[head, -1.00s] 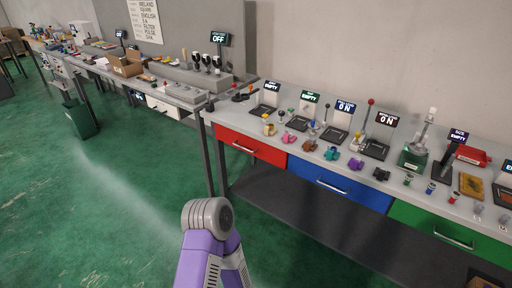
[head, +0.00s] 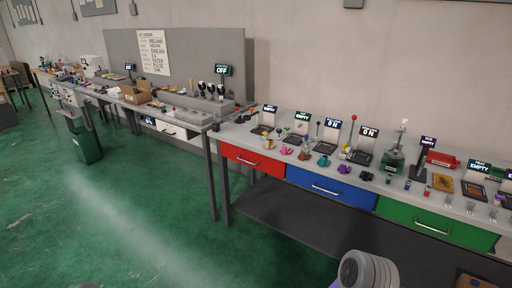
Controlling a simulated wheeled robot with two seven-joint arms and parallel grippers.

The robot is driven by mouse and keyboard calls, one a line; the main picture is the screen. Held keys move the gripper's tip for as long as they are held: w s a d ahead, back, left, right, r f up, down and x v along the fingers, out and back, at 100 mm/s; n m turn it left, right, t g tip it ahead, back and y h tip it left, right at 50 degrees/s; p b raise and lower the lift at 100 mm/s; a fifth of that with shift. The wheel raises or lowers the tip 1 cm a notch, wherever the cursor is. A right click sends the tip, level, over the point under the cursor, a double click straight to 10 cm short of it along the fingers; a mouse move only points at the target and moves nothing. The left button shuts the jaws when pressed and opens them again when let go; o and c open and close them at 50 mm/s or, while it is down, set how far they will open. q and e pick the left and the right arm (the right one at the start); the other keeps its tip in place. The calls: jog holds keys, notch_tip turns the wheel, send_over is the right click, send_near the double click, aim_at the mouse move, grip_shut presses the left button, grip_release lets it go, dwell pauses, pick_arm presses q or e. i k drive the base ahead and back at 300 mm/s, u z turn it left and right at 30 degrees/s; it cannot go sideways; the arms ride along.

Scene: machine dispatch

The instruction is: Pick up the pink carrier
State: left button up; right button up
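A small pink piece (head: 286,150), which looks like the pink carrier, sits near the front edge of the right workbench, above the red drawer. It stands in a row of similar small pieces, between a yellow one (head: 268,143) and a brownish one (head: 304,155). Neither of my grippers is in view. Only a grey and purple part of my own arm shows at the bottom edge, well short of the bench.
The right workbench has a red drawer (head: 252,160), a blue drawer (head: 330,187) and a green drawer (head: 432,219). Small stations with lit signs stand behind the row. Another bench continues to the left. A dark green bin (head: 84,140) stands on the open green floor.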

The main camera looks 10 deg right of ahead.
aim_at(285, 150)
jog(key=u, duration=0.7)
jog(key=i, duration=1.9)
jog(key=z, duration=0.75)
jog(key=i, duration=1.1)
jog(key=z, duration=1.35)
jog(key=i, duration=0.2)
jog(key=z, duration=0.1)
